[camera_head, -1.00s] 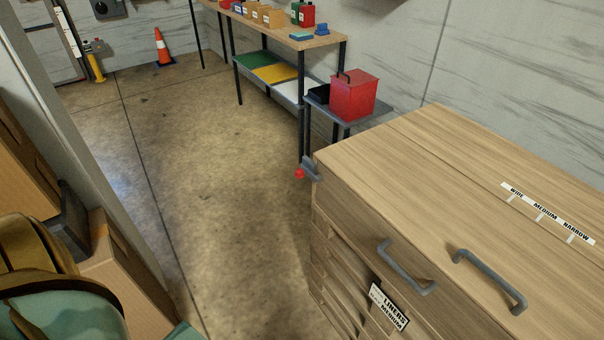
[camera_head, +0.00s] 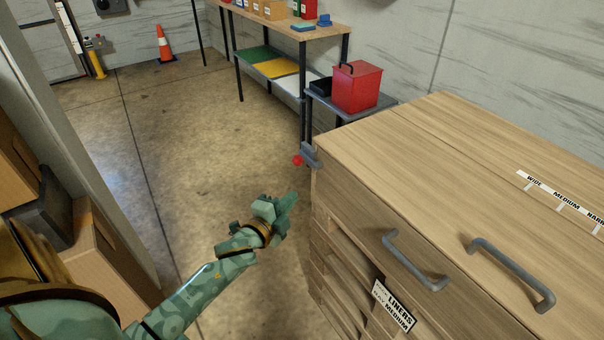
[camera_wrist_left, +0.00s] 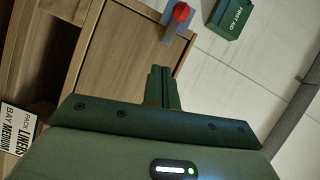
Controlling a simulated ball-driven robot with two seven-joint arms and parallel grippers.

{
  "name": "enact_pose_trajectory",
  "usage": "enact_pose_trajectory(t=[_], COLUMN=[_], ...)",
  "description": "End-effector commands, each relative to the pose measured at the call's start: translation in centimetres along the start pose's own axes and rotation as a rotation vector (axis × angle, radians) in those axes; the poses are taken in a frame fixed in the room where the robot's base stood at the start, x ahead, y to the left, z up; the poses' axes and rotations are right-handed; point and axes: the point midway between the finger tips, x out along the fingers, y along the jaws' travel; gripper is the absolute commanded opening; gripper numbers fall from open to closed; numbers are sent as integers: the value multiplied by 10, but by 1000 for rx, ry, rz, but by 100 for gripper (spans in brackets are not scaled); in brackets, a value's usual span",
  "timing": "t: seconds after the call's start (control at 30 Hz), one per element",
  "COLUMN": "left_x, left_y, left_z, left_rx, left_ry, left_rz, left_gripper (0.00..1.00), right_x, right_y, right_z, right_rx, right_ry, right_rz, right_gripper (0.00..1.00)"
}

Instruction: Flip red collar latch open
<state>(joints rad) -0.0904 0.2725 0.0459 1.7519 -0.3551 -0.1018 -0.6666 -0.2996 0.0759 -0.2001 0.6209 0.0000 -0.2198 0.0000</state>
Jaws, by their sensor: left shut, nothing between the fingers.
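The red latch knob (camera_head: 298,160) sits on a grey bracket (camera_head: 311,155) at the far left corner of the wooden cabinet (camera_head: 390,150). In the left wrist view, the round red knob (camera_wrist_left: 181,12) shows on its grey plate (camera_wrist_left: 176,27) near the top. My left gripper (camera_head: 290,200) is near the cabinet's left side, below and in front of the knob and apart from it. In the wrist view its fingers (camera_wrist_left: 159,72) are together with nothing between them. My right gripper is in neither view.
A red canister (camera_head: 357,88) stands on a small grey side table behind the cabinet. Grey handles (camera_head: 412,262) stick out from the cabinet. Cardboard boxes (camera_head: 100,270) stand at the left. The floor between is clear. A green first aid box (camera_wrist_left: 233,17) shows in the wrist view.

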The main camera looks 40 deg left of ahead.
Motion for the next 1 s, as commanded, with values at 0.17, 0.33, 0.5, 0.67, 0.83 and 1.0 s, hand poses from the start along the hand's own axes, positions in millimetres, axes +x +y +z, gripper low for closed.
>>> enact_pose_trajectory(t=[0.17, 0.33, 0.5, 0.67, 0.83, 1.0], left_x=[2, 2, 8, 30, 68, 103], left_y=[-20, -19, -18, -18, -18, -19], left_z=[-4, -4, -4, -4, -4, -5], left_rx=[38, 35, 33, 34, 34, 34], left_ry=[14, 13, 14, 13, 13, 13], left_rz=[-45, -43, -42, -42, -42, -41], left_gripper=[0, 0, 0, 0, 0, 0], right_x=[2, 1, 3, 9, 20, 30], right_y=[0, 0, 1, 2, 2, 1], right_z=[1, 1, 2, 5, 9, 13], right_rx=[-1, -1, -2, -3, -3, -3], right_ry=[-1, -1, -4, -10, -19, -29], right_rz=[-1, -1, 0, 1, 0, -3], right_gripper=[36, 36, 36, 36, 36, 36])
